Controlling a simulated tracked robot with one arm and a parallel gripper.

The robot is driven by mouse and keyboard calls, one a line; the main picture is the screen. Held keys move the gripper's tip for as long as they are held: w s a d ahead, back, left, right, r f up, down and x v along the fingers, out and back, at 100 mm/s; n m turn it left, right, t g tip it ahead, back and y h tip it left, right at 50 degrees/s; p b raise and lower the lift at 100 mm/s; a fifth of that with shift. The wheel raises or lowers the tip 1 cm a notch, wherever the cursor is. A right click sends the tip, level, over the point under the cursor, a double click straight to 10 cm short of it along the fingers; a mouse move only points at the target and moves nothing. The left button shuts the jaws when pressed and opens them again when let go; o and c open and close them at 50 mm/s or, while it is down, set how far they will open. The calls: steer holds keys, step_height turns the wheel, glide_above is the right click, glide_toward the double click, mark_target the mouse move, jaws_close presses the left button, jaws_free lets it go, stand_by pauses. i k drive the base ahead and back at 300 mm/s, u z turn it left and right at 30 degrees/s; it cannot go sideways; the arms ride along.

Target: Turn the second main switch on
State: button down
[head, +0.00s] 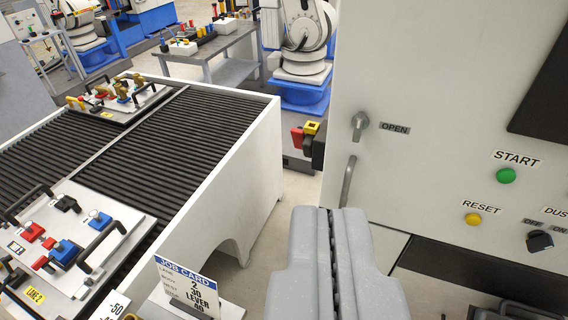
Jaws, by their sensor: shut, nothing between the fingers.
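My gripper (335,222) is shut and empty at the bottom centre, in front of the white machine cabinet. No label in view reads main switch. A small red and yellow piece (309,131) shows past the cabinet's left edge, beyond my gripper; I cannot tell whether it is a main switch or how it is set. A dark knob (540,241), with a partly cut-off label "DUST" and two small position labels, is on the cabinet at the right edge.
The white cabinet (450,80) fills the right, with a grey OPEN handle (359,124), green START button (506,175) and yellow RESET button (473,219). A conveyor (200,130) with fixture trays is at left. A job card (187,285) stands in front. Floor shows between conveyor and cabinet.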

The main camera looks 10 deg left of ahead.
mark_target(301, 140)
steer(key=u, duration=1.55)
steer(key=k, duration=1)
steer(key=z, duration=1.4)
steer(key=i, duration=1.4)
